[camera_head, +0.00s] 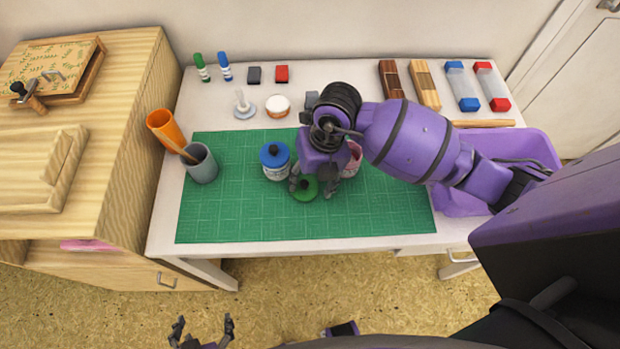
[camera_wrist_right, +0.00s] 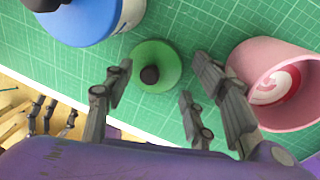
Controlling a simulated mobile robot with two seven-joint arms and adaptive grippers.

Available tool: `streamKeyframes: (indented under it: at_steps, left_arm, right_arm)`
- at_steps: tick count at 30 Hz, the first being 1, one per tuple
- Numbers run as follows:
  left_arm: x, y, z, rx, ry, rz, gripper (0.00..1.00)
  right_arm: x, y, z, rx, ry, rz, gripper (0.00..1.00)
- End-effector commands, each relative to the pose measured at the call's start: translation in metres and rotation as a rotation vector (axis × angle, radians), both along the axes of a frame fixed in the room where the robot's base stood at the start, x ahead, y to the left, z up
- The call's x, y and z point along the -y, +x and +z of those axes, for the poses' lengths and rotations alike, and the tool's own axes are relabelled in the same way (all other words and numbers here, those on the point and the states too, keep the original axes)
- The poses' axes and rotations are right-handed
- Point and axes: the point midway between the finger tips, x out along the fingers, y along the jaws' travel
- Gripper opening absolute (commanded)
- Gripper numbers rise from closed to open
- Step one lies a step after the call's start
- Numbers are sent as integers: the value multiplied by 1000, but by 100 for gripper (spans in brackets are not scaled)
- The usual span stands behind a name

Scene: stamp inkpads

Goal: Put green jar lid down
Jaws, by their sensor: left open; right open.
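The green jar lid (camera_head: 306,189) with a dark knob lies on the green cutting mat (camera_head: 225,222). In the right wrist view the lid (camera_wrist_right: 155,66) sits between the spread fingers of my right gripper (camera_wrist_right: 160,85), with gaps on both sides. My right gripper (camera_head: 317,187) is open over it. A pink jar (camera_wrist_right: 275,85) without a lid stands to its right and is partly hidden by my right arm in the head view (camera_head: 352,158). A jar with a blue lid (camera_head: 275,160) stands to its left. My left gripper (camera_head: 203,330) is open and empty, low in front of the table.
A grey cup (camera_head: 201,163) and an orange cup (camera_head: 166,130) stand at the left. A white round container (camera_head: 278,106), ink pads and markers line the back. The mat's front left is clear.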

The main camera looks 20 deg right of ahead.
Motion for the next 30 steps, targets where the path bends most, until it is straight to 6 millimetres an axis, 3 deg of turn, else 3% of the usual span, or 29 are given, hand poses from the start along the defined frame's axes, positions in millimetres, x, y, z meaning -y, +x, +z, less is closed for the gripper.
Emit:
streamKeyframes:
  at_steps: [15,21,30]
  left_arm:
    - [-1,3,9,11,-2,5,71]
    - [-1,0,8,6,-1,6,71]
    - [0,1,9,8,-2,5,71]
  right_arm:
    - [19,0,102,5,0,0,52]
    - [22,-1,120,2,1,0,52]
    - [22,-1,121,0,1,0,52]
